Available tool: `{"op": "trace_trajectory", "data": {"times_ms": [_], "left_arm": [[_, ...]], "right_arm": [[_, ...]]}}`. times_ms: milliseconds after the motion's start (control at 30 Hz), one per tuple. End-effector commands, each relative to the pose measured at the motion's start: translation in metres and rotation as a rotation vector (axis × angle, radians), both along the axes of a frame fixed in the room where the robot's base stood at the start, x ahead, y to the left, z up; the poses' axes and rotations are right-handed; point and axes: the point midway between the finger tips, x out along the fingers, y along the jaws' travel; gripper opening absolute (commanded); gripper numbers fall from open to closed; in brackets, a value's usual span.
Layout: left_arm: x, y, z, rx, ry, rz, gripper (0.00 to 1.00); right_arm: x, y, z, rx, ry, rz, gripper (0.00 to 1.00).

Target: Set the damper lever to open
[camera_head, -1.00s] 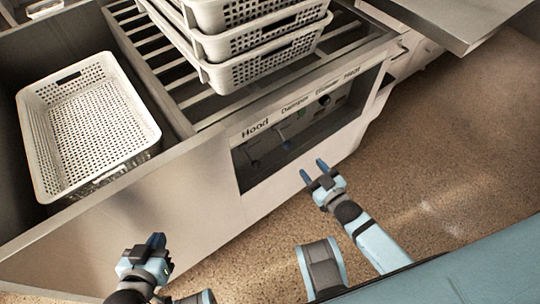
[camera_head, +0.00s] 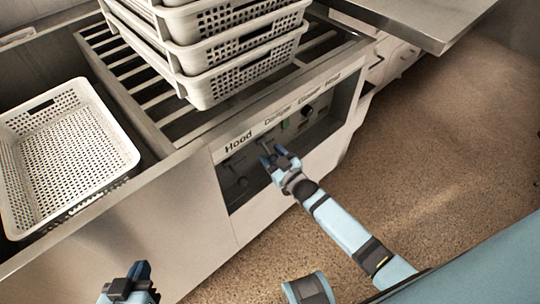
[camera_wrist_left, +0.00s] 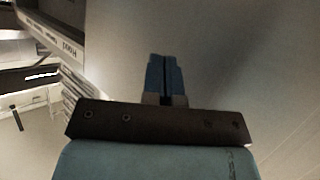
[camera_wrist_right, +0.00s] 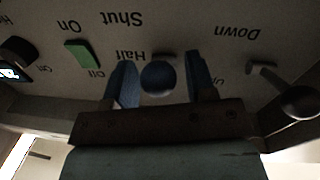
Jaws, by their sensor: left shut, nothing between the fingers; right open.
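The control panel (camera_head: 236,165) is recessed in the counter front, under printed labels that include Hood and Damper. In the right wrist view the damper lever (camera_wrist_right: 158,77) shows as a dark round knob by the upside-down words Shut and Half; its shaft is hidden behind the knob. My right gripper (camera_head: 273,156) is at the panel, open, with its fingers (camera_wrist_right: 160,78) on either side of the knob. I cannot tell whether they touch it. My left gripper (camera_head: 138,268) is shut and empty, low at the left in front of the counter.
The hood lever (camera_wrist_right: 298,100), by the words Up and Down, is close to the right finger. A green switch (camera_wrist_right: 82,54) and a dark dial (camera_wrist_right: 18,52) are on the other side. Stacked baskets (camera_head: 215,50) and a single basket (camera_head: 70,205) are above the counter front.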

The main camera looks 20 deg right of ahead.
Motion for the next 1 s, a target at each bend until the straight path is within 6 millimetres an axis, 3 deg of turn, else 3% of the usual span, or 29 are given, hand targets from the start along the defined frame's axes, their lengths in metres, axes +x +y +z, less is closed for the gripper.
{"op": "trace_trajectory", "data": {"times_ms": [400, 633, 1000], "left_arm": [[0.009, -0.002, 0.014, -0.007, -0.051, -0.012, 0.00], [0.007, -0.003, 0.010, -0.007, -0.041, -0.012, 0.00], [-0.002, 0.001, 0.005, 0.016, 0.026, 0.000, 0.00]], "right_arm": [[0.009, 0.002, 0.000, 0.000, 0.001, 0.000, 0.51], [0.009, 0.002, 0.000, -0.001, 0.001, 0.000, 0.00], [0.009, 0.002, 0.006, -0.012, 0.030, 0.001, 0.00]]}}
